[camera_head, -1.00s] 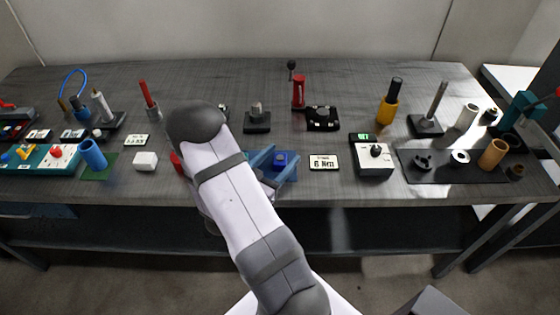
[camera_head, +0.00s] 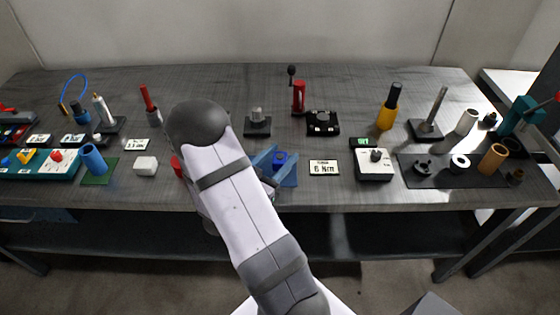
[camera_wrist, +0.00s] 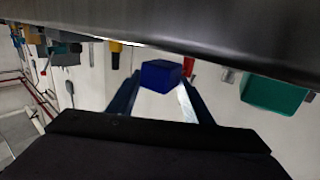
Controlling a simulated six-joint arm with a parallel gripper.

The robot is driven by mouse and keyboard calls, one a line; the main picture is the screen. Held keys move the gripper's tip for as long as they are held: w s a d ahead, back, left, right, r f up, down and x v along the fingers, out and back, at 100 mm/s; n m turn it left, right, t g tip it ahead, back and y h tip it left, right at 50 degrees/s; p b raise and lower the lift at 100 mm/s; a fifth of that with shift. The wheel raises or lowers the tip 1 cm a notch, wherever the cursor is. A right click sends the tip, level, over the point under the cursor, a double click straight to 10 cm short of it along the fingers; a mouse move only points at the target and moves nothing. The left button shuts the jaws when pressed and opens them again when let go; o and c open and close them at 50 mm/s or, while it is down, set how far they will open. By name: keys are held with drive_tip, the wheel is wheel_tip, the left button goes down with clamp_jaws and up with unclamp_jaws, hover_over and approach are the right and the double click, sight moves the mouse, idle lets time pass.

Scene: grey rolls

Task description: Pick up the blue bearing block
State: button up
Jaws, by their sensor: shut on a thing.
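The blue bearing block (camera_head: 280,158) is a small dark blue block near the front middle of the bench. In the wrist view the blue block (camera_wrist: 160,76) sits at the fingertips, between two dark blue-grey fingers. My gripper (camera_wrist: 158,84) is shut on it; in the head view my gripper (camera_head: 275,164) is partly hidden behind my white and grey arm. I cannot tell whether there is a gap between the block and the bench.
A white label plate (camera_head: 324,167) lies just right of the block, and a white box with a knob (camera_head: 374,164) stands further right. A white block (camera_head: 146,165) and a blue cylinder (camera_head: 94,159) are to the left.

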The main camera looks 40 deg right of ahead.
sight(280, 156)
wheel_tip(280, 156, up, 8)
drive_tip(key=shift+f+p, duration=0.25)
drive_tip(key=shift+p, duration=0.05)
drive_tip(key=shift+s+r, duration=0.2)
drive_tip(key=shift+r, duration=0.55)
drive_tip(key=shift+s+r, duration=0.15)
drive_tip(key=shift+r, duration=0.55)
drive_tip(key=w+a+f+n+t+y+p, duration=0.1)
drive_tip(key=a+f+t, duration=0.1)
drive_tip(key=a, duration=0.2)
drive_tip(key=w+a+f+n+t+y+p, duration=0.1)
drive_tip(key=w+a+f+n+t+p, duration=0.1)
drive_tip(key=a, duration=0.3)
drive_tip(key=w+a+f+n+t+p, duration=0.2)
drive_tip(key=a+f, duration=0.1)
drive_tip(key=a, duration=0.2)
drive_tip(key=shift+a+f+t+y, duration=0.25)
drive_tip(key=shift+t+y, duration=0.05)
drive_tip(key=shift+y, duration=0.1)
drive_tip(key=a+f+n+t+y+p, duration=0.2)
drive_tip(key=a+n+t+y+p, duration=0.2)
drive_tip(key=a, duration=1)
drive_tip(key=shift+s+a+f+n+t+y+p, duration=0.25)
drive_tip(key=shift+s+a+n+t+y+p, duration=0.2)
drive_tip(key=shift+t+y, duration=0.4)
drive_tip(key=shift+d+g, duration=0.15)
drive_tip(key=shift+g, duration=0.1)
